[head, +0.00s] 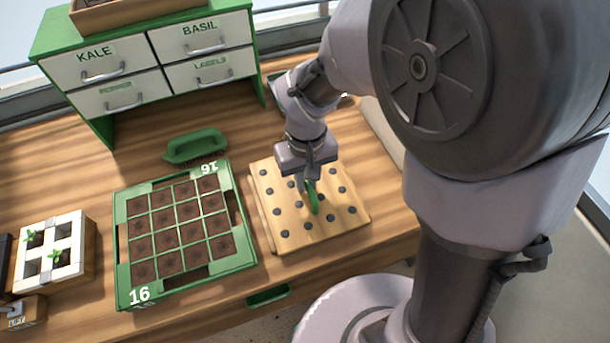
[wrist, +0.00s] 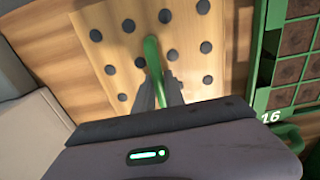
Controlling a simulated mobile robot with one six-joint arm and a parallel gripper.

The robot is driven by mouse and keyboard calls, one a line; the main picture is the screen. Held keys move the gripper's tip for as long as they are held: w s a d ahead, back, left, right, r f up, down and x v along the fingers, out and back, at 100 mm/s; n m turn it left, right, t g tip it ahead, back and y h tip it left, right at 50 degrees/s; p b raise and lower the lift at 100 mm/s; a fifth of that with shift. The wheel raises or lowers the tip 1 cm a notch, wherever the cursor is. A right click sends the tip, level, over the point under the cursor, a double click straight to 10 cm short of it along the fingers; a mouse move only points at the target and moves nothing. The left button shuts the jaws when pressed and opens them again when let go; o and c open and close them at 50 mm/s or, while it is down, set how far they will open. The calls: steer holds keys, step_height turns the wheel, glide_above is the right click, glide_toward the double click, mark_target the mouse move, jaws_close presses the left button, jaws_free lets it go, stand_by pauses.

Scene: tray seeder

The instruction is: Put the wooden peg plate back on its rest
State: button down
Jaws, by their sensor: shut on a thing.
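The wooden peg plate (head: 283,214) is a light wood square with rows of dark round pegs and a green handle (head: 313,197) standing at its middle. It lies right of the green seed tray, level or nearly so; I cannot tell whether it touches what is under it. My gripper (head: 309,184) points down over the plate and is shut on the green handle. In the wrist view the plate (wrist: 193,64) fills the upper middle, and the fingers (wrist: 157,88) close around the handle (wrist: 153,62). I cannot make out a separate rest; the plate may hide it.
The green 16-cell tray (head: 122,240) of soil stands just left of the plate. A green-handled brush (head: 195,145) lies behind the tray. A drawer cabinet (head: 135,60) stands at the back. A white seedling block (head: 75,240) is at the far left. Some bare tabletop shows between them.

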steer(key=shift+s+r, duration=0.15)
steer(key=shift+r, duration=0.05)
steer(key=shift+f+b, duration=0.3)
steer(key=shift+f, duration=0.15)
steer(key=c, duration=1.4)
jaws_free()
step_height(320, 180, up, 14)
steer(key=p, duration=0.6)
steer(key=s+d+r+m+t+y, duration=0.1)
steer(key=s+d+r+m+t, duration=0.2)
steer(key=s+r, duration=0.1)
steer(key=s+d+r+m+t+y+b, duration=0.1)
steer(key=s+d+r+m+t, duration=0.1)
steer(key=s, duration=0.5)
steer(key=shift+d+r+m+t, duration=0.4)
steer(key=shift+d+r+m, duration=0.6)
steer(key=shift+m, duration=0.3)
